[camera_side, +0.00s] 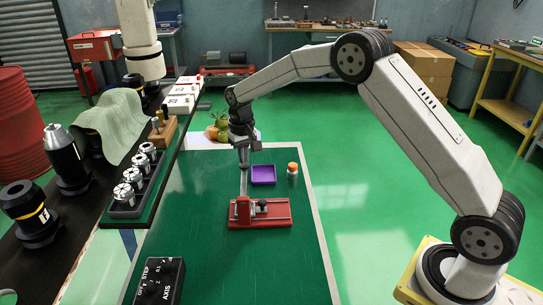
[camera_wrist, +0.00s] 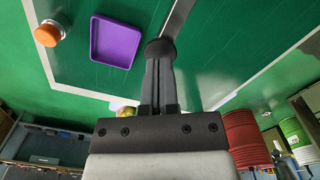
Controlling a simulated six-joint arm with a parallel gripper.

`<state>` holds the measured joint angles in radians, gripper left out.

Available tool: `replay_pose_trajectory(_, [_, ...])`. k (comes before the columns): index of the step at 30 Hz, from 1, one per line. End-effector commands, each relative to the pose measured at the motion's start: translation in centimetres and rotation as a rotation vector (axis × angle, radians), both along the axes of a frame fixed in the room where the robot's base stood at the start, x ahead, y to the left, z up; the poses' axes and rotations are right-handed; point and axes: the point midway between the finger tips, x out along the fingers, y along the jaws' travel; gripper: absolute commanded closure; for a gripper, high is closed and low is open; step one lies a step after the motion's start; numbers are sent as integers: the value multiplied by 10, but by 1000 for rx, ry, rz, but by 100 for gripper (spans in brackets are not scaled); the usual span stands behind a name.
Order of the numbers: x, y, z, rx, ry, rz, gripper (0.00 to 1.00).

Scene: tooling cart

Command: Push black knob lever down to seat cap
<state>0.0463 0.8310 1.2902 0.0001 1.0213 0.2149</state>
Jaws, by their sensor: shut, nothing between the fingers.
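A red press (camera_side: 262,221) stands on the green bench top in the side view. Its grey metal lever (camera_side: 244,182) rises nearly upright from the press's left part to my gripper. The lever's bar (camera_wrist: 179,18) also shows in the wrist view, ending at a round black knob (camera_wrist: 160,48). My gripper (camera_side: 242,144) is shut and empty at the lever's upper end. In the wrist view its closed fingertips (camera_wrist: 159,62) overlap the knob; I cannot tell whether they touch it. The knob is hard to pick out in the side view. I cannot make out a cap in the press.
A purple tray (camera_side: 263,174) lies behind the press, with an orange-capped bottle (camera_side: 292,171) to its right. A dark shelf with a rack of tool holders (camera_side: 136,188) runs along the left. The bench right of the press is clear.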

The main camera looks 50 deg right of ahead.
Motion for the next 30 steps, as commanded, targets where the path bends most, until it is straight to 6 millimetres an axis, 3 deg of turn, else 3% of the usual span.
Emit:
replay_pose_trajectory(21, [0, 0, 40, 0, -3, 0, 100])
replay_pose_trajectory(30, [0, 0, 43, 0, -1, 0, 100])
